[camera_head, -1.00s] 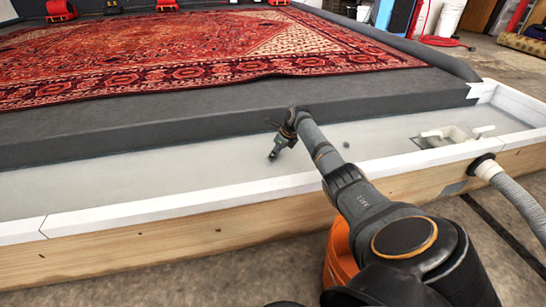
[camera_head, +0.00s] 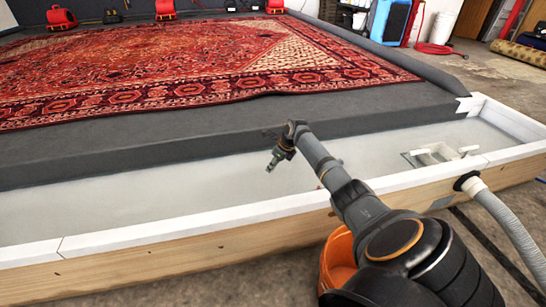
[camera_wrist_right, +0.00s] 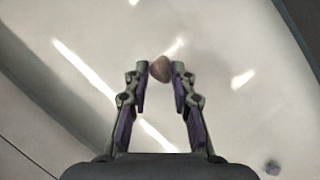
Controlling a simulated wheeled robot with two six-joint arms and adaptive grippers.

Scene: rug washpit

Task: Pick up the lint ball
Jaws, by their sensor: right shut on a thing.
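The lint ball (camera_wrist_right: 159,69) looks like a small, rounded, brownish-pink lump in the right wrist view. It sits between the fingertips of my right gripper (camera_wrist_right: 160,74), which is shut on it. In the head view my right gripper (camera_head: 272,164) points down over the pale trough, and the lump cannot be made out there. My left gripper is not in view.
A small grey lump (camera_wrist_right: 272,167) lies on the trough floor. The pale trough (camera_head: 120,205) has a white-topped wooden rim (camera_head: 150,237) in front and a dark grey step behind. A red patterned rug (camera_head: 200,75) lies beyond. A drain fitting (camera_head: 437,153) sits at right.

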